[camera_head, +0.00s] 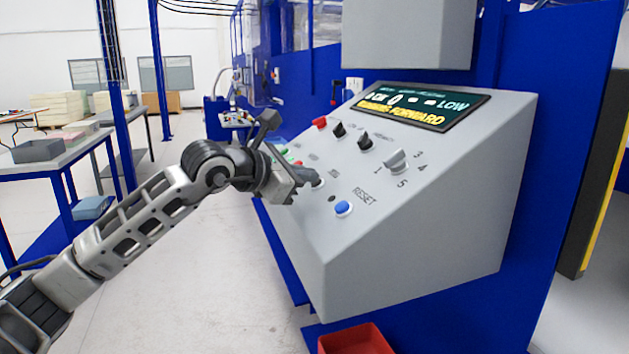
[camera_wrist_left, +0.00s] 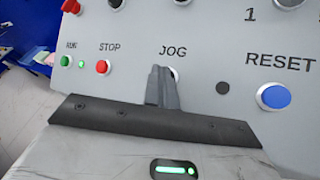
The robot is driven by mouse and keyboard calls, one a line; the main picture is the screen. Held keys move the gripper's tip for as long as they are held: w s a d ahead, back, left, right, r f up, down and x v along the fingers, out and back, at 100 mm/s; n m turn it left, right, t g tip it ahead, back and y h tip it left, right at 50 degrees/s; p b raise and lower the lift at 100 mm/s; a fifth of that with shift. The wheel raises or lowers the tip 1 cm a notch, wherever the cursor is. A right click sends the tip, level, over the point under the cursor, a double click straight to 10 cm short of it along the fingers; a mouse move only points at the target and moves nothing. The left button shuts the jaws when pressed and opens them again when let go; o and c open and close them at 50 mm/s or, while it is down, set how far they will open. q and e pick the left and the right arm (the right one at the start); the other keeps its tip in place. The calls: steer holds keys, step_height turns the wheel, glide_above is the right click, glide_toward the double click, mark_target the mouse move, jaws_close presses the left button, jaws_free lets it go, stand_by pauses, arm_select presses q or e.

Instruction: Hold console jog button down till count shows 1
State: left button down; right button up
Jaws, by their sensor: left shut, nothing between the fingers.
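The grey sloped console (camera_head: 430,215) stands to the right of my left arm. Its display (camera_head: 420,105) shows what looks like a 0, the word LOW and yellow text RUNNING FORWARD. My left gripper (camera_head: 316,181) is shut and empty, with its fingertips at the jog button. In the left wrist view, the fingertips (camera_wrist_left: 160,76) are under the JOG label and cover most of the jog button (camera_wrist_left: 175,74); only a pale edge shows. I cannot tell how far the button is pressed. My right gripper is out of view.
The blue RESET button (camera_head: 343,208) is right of the fingers. The red STOP button (camera_wrist_left: 103,67) and green RUN button (camera_wrist_left: 66,61) are to the left. Black knobs (camera_head: 366,142) and a grey selector (camera_head: 397,161) sit higher. A red bin (camera_head: 357,340) is below.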

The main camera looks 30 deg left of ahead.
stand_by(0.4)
arm_select(q)
steer(key=shift+s+a+r, duration=0.15)
steer(key=shift+r, duration=0.25)
steer(key=shift+s+a+r, duration=0.15)
steer(key=shift+r, duration=0.2)
steer(key=shift+s+a+r+p, duration=0.25)
steer(key=shift+s+a+r, duration=0.1)
steer(key=shift+r, duration=0.35)
steer(key=shift+s+a+r+p, duration=0.2)
steer(key=shift+s+r, duration=0.1)
steer(key=shift+r, duration=0.45)
steer(key=shift+s+a+r+p, duration=0.25)
steer(key=shift+s+a+r, duration=0.1)
steer(key=shift+r, duration=0.35)
